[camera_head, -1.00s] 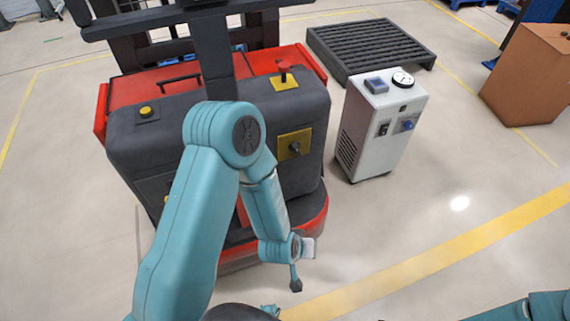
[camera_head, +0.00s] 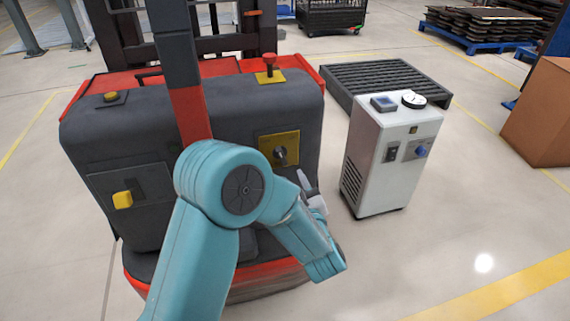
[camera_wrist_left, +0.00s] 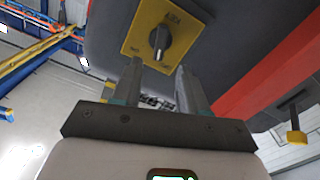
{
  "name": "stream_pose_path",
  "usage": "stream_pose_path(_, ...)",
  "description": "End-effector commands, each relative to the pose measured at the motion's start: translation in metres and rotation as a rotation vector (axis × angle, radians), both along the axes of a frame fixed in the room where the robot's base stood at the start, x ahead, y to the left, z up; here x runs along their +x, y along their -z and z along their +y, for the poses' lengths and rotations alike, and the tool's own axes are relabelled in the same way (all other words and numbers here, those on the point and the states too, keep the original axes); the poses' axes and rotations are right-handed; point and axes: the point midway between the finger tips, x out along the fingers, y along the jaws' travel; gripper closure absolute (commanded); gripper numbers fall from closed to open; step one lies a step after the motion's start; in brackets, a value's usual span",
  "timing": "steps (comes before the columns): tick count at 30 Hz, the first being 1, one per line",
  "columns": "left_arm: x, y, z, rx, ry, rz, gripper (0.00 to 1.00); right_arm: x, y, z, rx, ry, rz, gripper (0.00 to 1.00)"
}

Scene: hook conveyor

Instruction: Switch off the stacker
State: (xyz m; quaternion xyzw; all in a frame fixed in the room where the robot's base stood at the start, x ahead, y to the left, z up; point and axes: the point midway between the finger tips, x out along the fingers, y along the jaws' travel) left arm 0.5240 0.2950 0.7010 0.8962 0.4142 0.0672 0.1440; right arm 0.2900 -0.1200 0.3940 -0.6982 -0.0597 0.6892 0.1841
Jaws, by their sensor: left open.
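The stacker (camera_head: 85,135) is a dark grey machine with red trim, standing at the left in the head view. A black rotary knob (camera_head: 281,156) sits on a yellow plate (camera_head: 267,143) on its front. In the left wrist view, the knob (camera_wrist_left: 158,41) and plate (camera_wrist_left: 182,20) lie just beyond the fingertips. My left gripper (camera_head: 305,183) is beside the plate, partly hidden by my arm. In the left wrist view it (camera_wrist_left: 160,78) is open, with nothing between its fingers. A red mushroom button (camera_head: 269,60) tops the stacker. My right gripper is out of view.
A white cabinet (camera_head: 380,170) with a gauge and switches stands right of the stacker. A dark slatted platform (camera_head: 380,80) lies behind it. A brown box (camera_head: 545,112) is at the right. The foreground floor at right is clear.

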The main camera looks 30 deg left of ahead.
Motion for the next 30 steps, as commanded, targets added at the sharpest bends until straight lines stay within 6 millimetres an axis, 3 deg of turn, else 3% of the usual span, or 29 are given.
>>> stream_pose_path(3, 0.017, 0.002, 0.024, 0.0, -0.006, -0.002, 0.57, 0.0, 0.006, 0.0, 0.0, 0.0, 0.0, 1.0)
stream_pose_path(9, 0.042, 0.001, 0.051, 0.0, -0.003, -0.002, 0.57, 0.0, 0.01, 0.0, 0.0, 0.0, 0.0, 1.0)
stream_pose_path(15, 0.055, 0.001, 0.063, 0.0, 0.001, 0.0, 0.57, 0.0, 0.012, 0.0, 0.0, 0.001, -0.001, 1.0)
stream_pose_path(24, 0.058, 0.0, 0.062, 0.0, 0.003, 0.002, 0.57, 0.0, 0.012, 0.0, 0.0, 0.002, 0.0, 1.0)
stream_pose_path(28, 0.058, 0.001, 0.062, 0.0, 0.003, 0.002, 1.0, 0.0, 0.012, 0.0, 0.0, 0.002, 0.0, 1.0)
stream_pose_path(30, 0.058, 0.001, 0.062, -0.001, 0.002, 0.002, 1.0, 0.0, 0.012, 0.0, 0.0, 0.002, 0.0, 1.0)
